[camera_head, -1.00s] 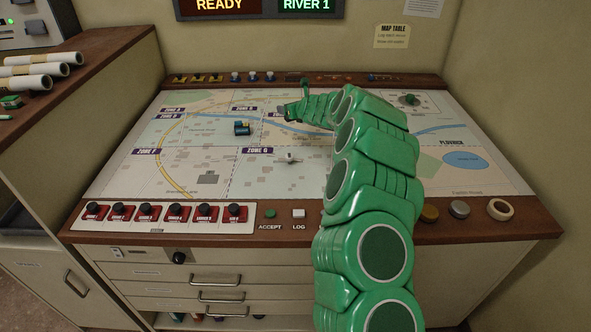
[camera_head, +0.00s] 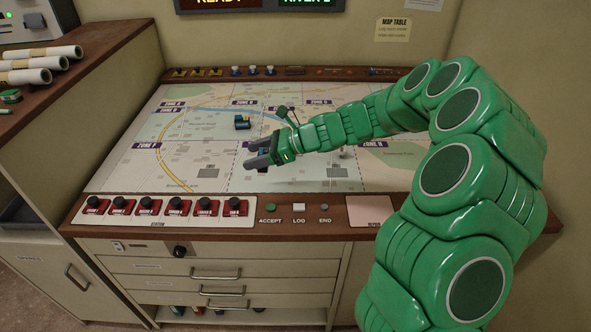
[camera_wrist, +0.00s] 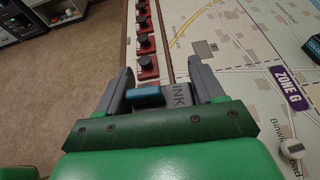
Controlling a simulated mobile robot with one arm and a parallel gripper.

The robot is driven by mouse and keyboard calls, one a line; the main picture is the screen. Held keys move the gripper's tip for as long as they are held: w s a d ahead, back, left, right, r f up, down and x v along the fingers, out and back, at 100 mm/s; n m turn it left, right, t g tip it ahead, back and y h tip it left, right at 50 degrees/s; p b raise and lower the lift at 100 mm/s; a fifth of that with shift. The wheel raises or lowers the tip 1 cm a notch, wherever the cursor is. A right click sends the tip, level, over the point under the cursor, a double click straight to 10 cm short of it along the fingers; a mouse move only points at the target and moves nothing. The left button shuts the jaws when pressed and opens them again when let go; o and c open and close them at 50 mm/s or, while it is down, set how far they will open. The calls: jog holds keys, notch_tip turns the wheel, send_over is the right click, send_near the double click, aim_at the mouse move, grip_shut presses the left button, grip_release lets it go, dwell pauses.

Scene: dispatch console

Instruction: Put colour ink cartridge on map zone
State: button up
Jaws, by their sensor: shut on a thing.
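My gripper (camera_head: 260,154) is over the middle of the map table (camera_head: 125,176), with its fingers pointing left. In the wrist view my gripper (camera_wrist: 163,88) is shut on an ink cartridge (camera_wrist: 148,96), which has a blue part and a grey part lettered INK. The fingers hide part of it. The map is split into labelled zones; the Zone G label (camera_wrist: 290,88) shows in the wrist view. I cannot tell how high the cartridge is above the map.
A small white piece (camera_wrist: 291,151) lies near Zone G. Red-based switches (camera_head: 150,206) and the Accept button (camera_head: 271,208) line the front edge. The map's left part is clear.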

jog(key=shift+n, duration=0.3)
jog(key=shift+w+a+f, duration=0.9)
jog(key=shift+w+f, duration=0.7)
jog(key=shift+w, duration=0.2)
jog(key=shift+w+a+f, duration=0.85)
jog(key=shift+w+f, duration=0.75)
jog(key=shift+w, duration=0.25)
jog(key=shift+w+a+f, duration=0.9)
jog(key=shift+w+f, duration=0.7)
jog(key=shift+w, duration=0.2)
jog(key=shift+w+f, duration=0.1)
jog(key=shift+f, duration=1.5)
jog(key=shift+f, duration=0.1)
jog(key=o, duration=1)
jog(key=shift+o, duration=0.2)
